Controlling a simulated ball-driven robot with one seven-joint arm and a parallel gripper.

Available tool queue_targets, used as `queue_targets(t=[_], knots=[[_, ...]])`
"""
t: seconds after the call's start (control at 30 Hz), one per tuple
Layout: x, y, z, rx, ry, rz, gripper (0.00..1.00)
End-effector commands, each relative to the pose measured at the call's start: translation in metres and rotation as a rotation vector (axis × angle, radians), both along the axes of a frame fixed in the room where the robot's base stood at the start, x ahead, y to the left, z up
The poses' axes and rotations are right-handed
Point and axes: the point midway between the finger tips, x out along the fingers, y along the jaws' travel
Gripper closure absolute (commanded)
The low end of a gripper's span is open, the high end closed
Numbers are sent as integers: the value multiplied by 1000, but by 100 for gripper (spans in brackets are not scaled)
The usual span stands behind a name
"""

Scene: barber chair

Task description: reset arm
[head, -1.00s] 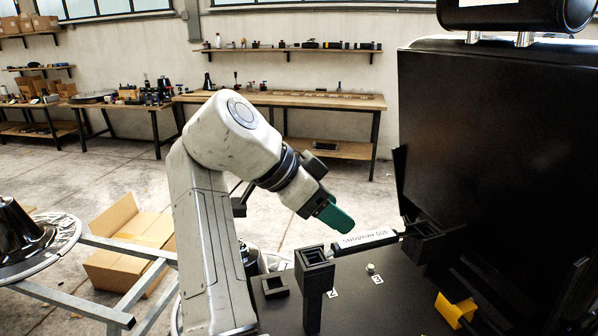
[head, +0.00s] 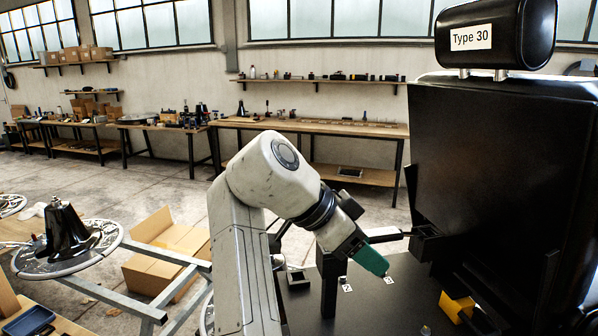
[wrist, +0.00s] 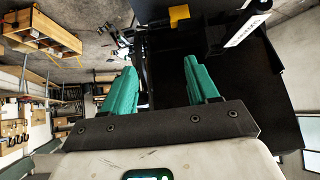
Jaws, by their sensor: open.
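The black surface (wrist: 262,85) lies beyond the fingers there.
The black chair back (head: 500,160) with a "Type 30" headrest (head: 495,38) stands at the right. A yellow piece (head: 455,305) lies on the black surface, and it also shows in the wrist view (wrist: 179,14). A cardboard box (head: 170,250) and metal frame are at left. Workbenches line the back wall.

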Motion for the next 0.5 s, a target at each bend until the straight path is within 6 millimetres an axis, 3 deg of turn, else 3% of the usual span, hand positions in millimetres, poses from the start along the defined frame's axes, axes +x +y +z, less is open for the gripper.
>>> queue_targets(t=[0.27, 0.5], knots=[[-1, -27, -38, 3, 55, 46, 41], [-8, -63, -89, 12, 131, 122, 41]])
